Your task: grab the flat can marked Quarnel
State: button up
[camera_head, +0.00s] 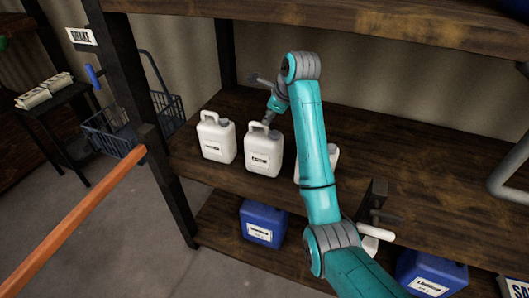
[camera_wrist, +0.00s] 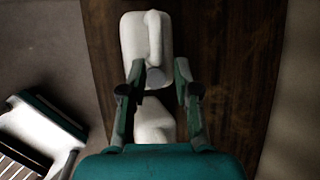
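Three white jerrycan-like containers stand on the upper wooden shelf: a left one (camera_head: 216,138), a middle one (camera_head: 263,150) and a right one (camera_head: 332,158) partly hidden behind my arm. Their labels are too small to read, so I cannot tell which is marked Quarnel. My gripper (camera_head: 267,120) is just above and behind the middle can. In the wrist view my gripper (camera_wrist: 158,72) is open, its fingers spread over a white can (camera_wrist: 133,35) with its handle and grey cap up. Part of a second white can (camera_wrist: 153,122) shows between the fingers. I cannot tell whether the fingers touch anything.
Blue cans (camera_head: 263,224) (camera_head: 430,272) stand on the lower shelf. A dark upright post (camera_head: 163,170) and an orange rail (camera_head: 75,220) are at left. A wire basket (camera_head: 115,130) hangs beyond the post. The upper shelf (camera_head: 400,150) has bare room at right.

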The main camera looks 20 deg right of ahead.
aim_at(264, 126)
jog(key=shift+s+x, duration=0.1)
jog(key=shift+x, duration=1.55)
jog(key=shift+s+x, duration=0.15)
jog(key=shift+x, duration=1.5)
jog(key=shift+f, duration=0.1)
jog(key=shift+c, duration=0.2)
grip_shut()
